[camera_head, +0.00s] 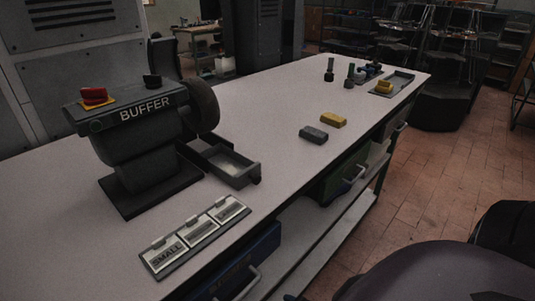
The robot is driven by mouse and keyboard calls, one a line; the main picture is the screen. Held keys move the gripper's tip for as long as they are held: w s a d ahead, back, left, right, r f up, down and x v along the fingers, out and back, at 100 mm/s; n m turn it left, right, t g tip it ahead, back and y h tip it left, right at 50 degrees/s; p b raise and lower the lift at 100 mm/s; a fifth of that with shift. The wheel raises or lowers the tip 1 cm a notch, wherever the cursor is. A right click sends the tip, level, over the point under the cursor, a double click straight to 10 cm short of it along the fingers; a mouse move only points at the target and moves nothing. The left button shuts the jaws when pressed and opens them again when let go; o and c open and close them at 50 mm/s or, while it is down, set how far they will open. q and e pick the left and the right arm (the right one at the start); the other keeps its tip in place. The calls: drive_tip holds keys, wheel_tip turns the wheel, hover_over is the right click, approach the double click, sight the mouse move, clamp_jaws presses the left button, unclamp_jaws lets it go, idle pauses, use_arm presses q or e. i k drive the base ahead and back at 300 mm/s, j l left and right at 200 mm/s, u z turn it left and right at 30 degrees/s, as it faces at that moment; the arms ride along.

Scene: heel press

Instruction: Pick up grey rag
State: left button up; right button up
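A small grey folded block-like piece (313,134), which looks like the grey rag, lies flat on the long pale workbench (266,110), near its right-hand edge. A similar yellow piece (333,120) lies just behind it and to its right, with a small gap between them. Neither of my grippers shows in the head view. Nothing is touching the grey piece from above.
A dark buffer machine (146,145) with an open tray (228,162) stands on the left. A labelled three-part holder (197,236) lies in front of it. Another tray (392,84) and small upright items stand at the far end.

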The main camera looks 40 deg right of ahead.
sight(315, 135)
drive_tip(key=z, duration=1.15)
